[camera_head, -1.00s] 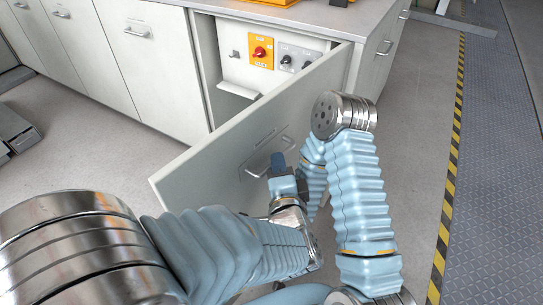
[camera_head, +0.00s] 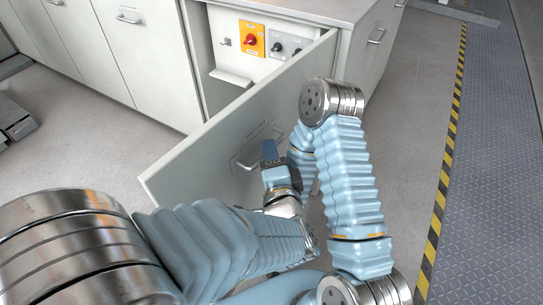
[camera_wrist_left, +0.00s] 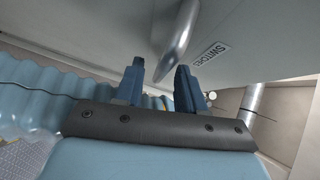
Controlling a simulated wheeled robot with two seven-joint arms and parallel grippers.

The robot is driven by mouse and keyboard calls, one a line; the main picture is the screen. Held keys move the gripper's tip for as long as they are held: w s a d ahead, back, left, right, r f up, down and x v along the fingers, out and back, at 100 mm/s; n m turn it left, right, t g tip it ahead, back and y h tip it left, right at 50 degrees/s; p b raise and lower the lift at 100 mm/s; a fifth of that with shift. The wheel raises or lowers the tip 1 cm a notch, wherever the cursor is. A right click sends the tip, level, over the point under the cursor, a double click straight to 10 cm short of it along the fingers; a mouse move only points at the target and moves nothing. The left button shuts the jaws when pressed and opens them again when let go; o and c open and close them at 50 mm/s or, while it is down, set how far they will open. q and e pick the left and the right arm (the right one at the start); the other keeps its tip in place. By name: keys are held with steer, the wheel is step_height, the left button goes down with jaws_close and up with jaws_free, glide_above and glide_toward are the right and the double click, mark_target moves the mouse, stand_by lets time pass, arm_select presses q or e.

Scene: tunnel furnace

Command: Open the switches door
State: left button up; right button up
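The light grey switches door (camera_head: 215,150) stands swung out from the cabinet, well ajar. Its bar handle (camera_head: 243,163) is on the outer face, below a small label. My left gripper (camera_head: 268,152) is at the door's outer face, right beside the handle. In the left wrist view its two dark blue fingers (camera_wrist_left: 160,82) are apart, so it is open. The handle (camera_wrist_left: 176,40) runs down toward the gap between them; I see no finger closed on it. The "SWITCHES" label (camera_wrist_left: 210,54) is close to its right. My right gripper does not show.
Inside the opening are an orange panel with a red rotary switch (camera_head: 251,39) and grey panels with dark knobs (camera_head: 285,46). Closed cabinet doors (camera_head: 130,50) stand to the left. The floor (camera_head: 100,150) left of the open door is clear. A yellow-black strip (camera_head: 445,165) runs at right.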

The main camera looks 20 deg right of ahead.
arm_select(q)
steer(key=v, duration=1.3)
steer(key=shift+s, duration=0.35)
steer(key=shift+a+r, duration=0.1)
steer(key=shift+c, duration=0.4)
